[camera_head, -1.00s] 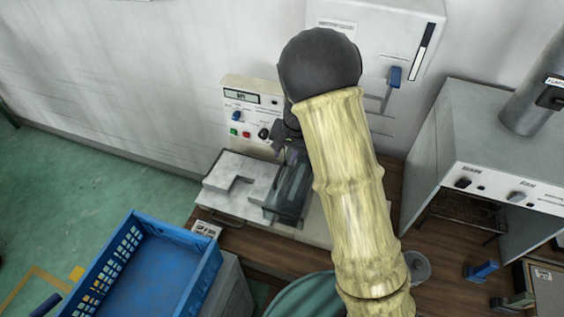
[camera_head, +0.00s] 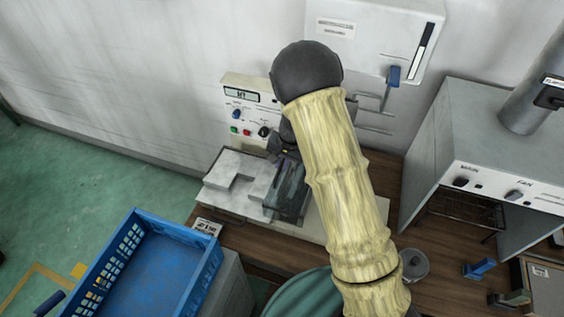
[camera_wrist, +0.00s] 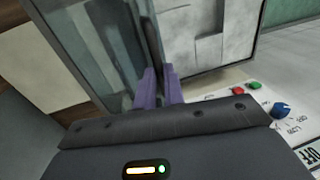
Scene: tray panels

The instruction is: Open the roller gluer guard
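The roller gluer (camera_head: 240,105) has a white control panel, with the guard (camera_head: 290,192), a smoky see-through cover, over its right part. In the wrist view the guard (camera_wrist: 98,42) fills the upper left, and a dark strip along its edge runs down between the purple fingertips. My gripper (camera_wrist: 159,86) looks shut on this edge, with only a narrow gap between the fingers. In the head view my gripper (camera_head: 284,148) is at the guard's upper end, partly hidden by my wrist. The guard's far side is hidden by my arm.
A pale grey stepped block (camera_head: 240,180) lies left of the guard. A blue crate (camera_head: 205,262) stands at the front left. A grey hooded unit (camera_head: 425,160) stands to the right, and a white wall box (camera_head: 350,30) with a blue lever (camera_head: 394,76) hangs behind.

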